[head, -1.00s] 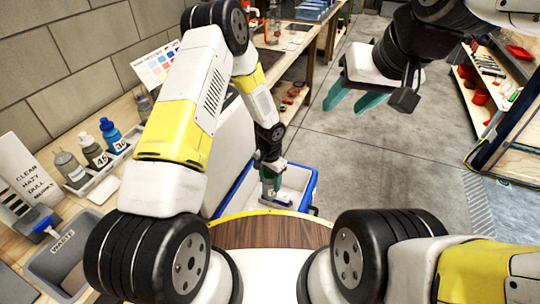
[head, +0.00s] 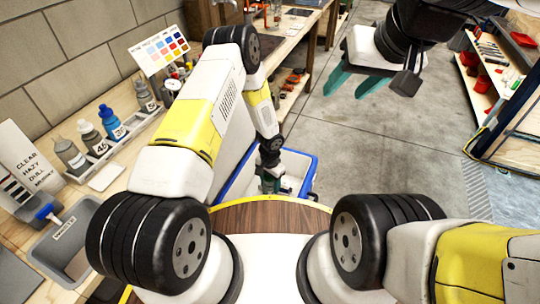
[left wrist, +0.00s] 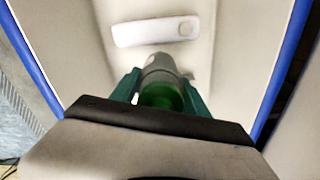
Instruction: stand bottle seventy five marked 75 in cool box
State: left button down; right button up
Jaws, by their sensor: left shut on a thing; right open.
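My left gripper (head: 270,182) is down inside the cool box (head: 311,172), a white-walled box with a blue rim. In the left wrist view the two teal fingers of the left gripper (left wrist: 160,92) are shut on a bottle (left wrist: 160,66) with a grey part and a green part. Its number does not show, and I cannot tell whether its base touches the box floor. In the head view my arm mostly hides the bottle. My right gripper (head: 352,82) is open and empty over the floor at the upper right.
A white slab (left wrist: 155,31) with rounded corners lies in the cool box beyond the bottle. On the bench at left are a rack of several bottles, including a blue one (head: 111,124), a grey WASTE bin (head: 50,250) and a sign (head: 30,160). Shelves stand at far right.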

aim_at(270, 190)
pick_arm(q)
jog(key=shift+f, duration=2.3)
jog(key=shift+c, duration=1.1)
grip_release()
jog(key=shift+r, duration=10)
